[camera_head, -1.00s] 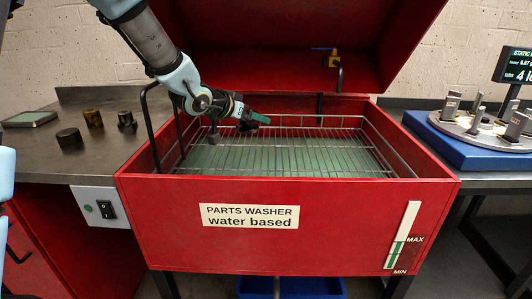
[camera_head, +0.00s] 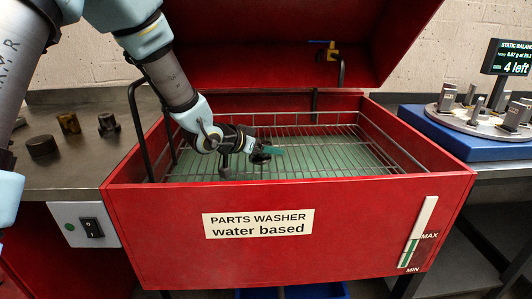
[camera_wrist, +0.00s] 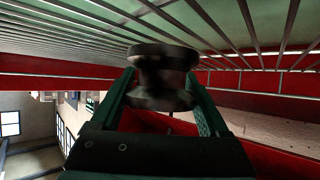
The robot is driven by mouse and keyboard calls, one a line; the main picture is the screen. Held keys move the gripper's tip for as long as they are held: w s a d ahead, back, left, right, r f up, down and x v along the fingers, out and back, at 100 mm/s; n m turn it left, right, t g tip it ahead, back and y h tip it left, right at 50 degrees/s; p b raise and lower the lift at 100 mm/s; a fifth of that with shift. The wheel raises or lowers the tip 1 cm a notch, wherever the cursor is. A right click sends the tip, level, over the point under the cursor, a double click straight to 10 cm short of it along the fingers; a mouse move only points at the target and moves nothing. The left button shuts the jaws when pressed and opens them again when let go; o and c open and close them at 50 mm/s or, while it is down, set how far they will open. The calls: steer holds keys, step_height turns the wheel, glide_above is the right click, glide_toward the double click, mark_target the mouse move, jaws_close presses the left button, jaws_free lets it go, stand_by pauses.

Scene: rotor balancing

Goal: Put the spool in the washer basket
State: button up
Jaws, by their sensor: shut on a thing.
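The dark spool (camera_wrist: 163,75) is held between the green fingers of my gripper (camera_head: 266,153). In the wrist view it has wide flanges and a narrower, dark-blotched middle. In the head view the spool (camera_head: 260,158) is small and partly hidden by the gripper. The washer basket (camera_head: 330,165) is a wire grid with a raised wire rim, inside the red parts washer (camera_head: 150,215). My gripper is over the left-middle part of the basket. The wrist view shows the wires (camera_wrist: 230,60) close to the spool; I cannot tell whether they touch.
The red lid is raised behind the basket. Several dark parts (camera_head: 68,122) stand on the left bench. A balancer with a blue base (camera_head: 440,146) is at right. The basket's right side is empty.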

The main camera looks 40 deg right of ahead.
steer(key=shift+f, duration=0.75)
steer(key=shift+f, duration=0.1)
steer(key=o, duration=1.5)
steer(key=shift+r, duration=0.2)
steer(key=v, duration=1.2)
steer(key=shift+s+f, duration=0.1)
